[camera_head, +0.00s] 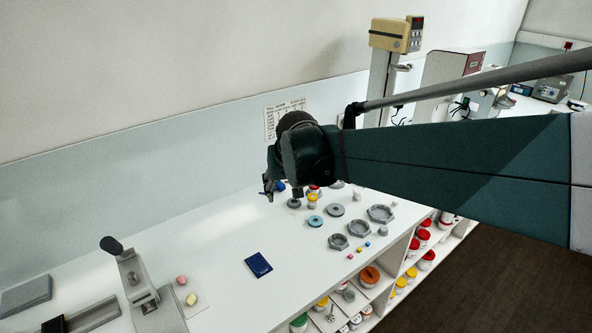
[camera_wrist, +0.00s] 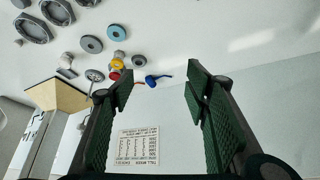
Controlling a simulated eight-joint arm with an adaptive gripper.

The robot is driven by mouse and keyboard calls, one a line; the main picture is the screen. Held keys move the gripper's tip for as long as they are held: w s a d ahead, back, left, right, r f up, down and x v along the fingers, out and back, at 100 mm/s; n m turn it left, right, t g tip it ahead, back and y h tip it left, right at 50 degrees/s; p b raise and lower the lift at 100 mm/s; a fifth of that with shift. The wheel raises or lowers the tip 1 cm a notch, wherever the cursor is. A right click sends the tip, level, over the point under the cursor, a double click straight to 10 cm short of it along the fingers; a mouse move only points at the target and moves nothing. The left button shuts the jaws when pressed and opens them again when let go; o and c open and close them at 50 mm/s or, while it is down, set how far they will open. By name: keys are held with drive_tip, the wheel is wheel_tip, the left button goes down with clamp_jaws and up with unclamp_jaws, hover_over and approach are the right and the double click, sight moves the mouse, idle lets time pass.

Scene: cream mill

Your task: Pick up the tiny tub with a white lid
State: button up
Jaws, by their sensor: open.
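My gripper (camera_wrist: 160,90) is open and empty, its two green fingers well apart in the wrist view. In the head view it shows as a dark end (camera_head: 268,186) above the back of the white bench. I cannot say for certain which thing is the tiny tub with a white lid. A small pale-topped piece (camera_wrist: 119,55) stands by a yellow-topped tub (camera_wrist: 116,64) and a red one (camera_wrist: 114,75), left of my fingers in the wrist view. Another small pale piece (camera_wrist: 66,60) lies further left. Neither is between the fingers.
A blue object (camera_wrist: 157,78) and a grey puck (camera_wrist: 139,60) lie near the fingertips in view. A cyan disc (camera_head: 315,221), a grey disc (camera_head: 336,210) and hexagonal grey trays (camera_head: 381,214) occupy the bench. A cream-headed instrument (camera_head: 396,35) stands behind. Bench around the blue booklet (camera_head: 258,265) is clear.

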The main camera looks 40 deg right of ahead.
drive_tip(key=w+d+f+m+g, duration=0.1)
drive_tip(key=d+f, duration=0.4)
drive_tip(key=d, duration=0.7)
drive_tip(key=w+d+f+m+g, duration=0.1)
drive_tip(key=d+f+m, duration=0.2)
drive_tip(key=d, duration=1)
drive_tip(key=w+d+f+m+g+h+b, duration=0.1)
drive_tip(key=d+f+m, duration=0.1)
drive_tip(key=d+f, duration=0.6)
drive_tip(key=d, duration=0.5)
drive_tip(key=shift+d+f, duration=0.25)
drive_tip(key=shift+f, duration=0.15)
drive_tip(key=shift+f, duration=0.1)
drive_tip(key=shift+x, duration=1.2)
drive_tip(key=shift+f, duration=0.1)
drive_tip(key=shift+b+x, duration=0.6)
drive_tip(key=shift+x, duration=1.9)
drive_tip(key=shift+s+d, duration=0.15)
drive_tip(key=shift+d, duration=0.05)
drive_tip(key=shift+c, duration=0.2)
